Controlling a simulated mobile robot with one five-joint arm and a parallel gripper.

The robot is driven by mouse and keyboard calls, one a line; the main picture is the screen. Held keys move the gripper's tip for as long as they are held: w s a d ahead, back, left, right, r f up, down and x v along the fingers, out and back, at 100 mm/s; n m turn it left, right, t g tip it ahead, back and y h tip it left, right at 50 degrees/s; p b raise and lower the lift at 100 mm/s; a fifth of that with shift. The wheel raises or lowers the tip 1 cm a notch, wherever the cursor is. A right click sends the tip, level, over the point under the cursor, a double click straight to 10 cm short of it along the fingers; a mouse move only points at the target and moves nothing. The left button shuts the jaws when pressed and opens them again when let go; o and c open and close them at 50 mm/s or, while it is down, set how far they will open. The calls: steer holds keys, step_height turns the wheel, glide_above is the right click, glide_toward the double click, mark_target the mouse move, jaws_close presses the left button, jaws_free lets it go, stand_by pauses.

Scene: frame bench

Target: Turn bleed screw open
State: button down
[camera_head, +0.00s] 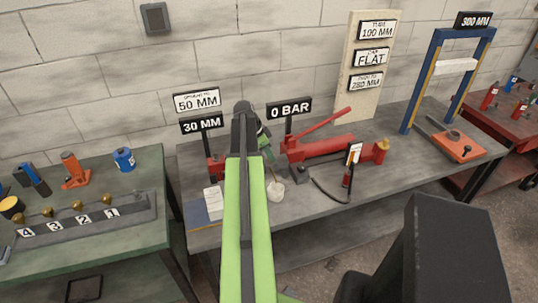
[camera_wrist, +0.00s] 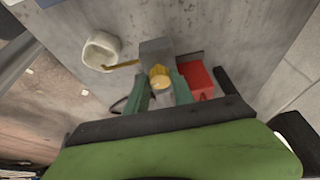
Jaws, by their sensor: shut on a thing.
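My gripper (camera_head: 266,152) is over the middle bench, at the end of my green arm. In the wrist view its two green fingers (camera_wrist: 160,84) stand on either side of a brass-yellow round screw head (camera_wrist: 160,74), which I take to be the bleed screw, and are shut on it. The screw sits at a grey block (camera_wrist: 157,49). A thin yellowish tube (camera_wrist: 122,65) runs from near the block to a white cup (camera_wrist: 102,49); the cup also shows in the head view (camera_head: 276,191). In the head view my arm and gripper hide the screw.
A red part (camera_wrist: 198,82) lies close right of the fingers in the wrist view. A red hand pump (camera_head: 325,149) with a raised lever stands right of my gripper. Signs read 0 BAR (camera_head: 290,107), 30 MM (camera_head: 202,126) and 50 MM (camera_head: 197,103). A blue press frame (camera_head: 412,102) stands farther right.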

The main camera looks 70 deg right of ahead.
steer(key=shift+s+a, duration=0.1)
steer(key=shift+s+n, duration=0.1)
steer(key=shift+n, duration=0.3)
steer(key=n+t, duration=0.1)
steer(key=n, duration=0.1)
steer(key=n+t+h, duration=0.1)
steer(key=n, duration=0.2)
steer(key=shift+s+n, duration=0.2)
steer(key=shift+n, duration=0.1)
steer(key=n, duration=0.2)
steer(key=n+t, duration=0.1)
steer(key=n, duration=0.1)
steer(key=shift+s+n+t+h, duration=0.1)
steer(key=shift+n+t+h, duration=0.2)
steer(key=shift+n+t, duration=0.8)
steer(key=shift+n, duration=1.2)
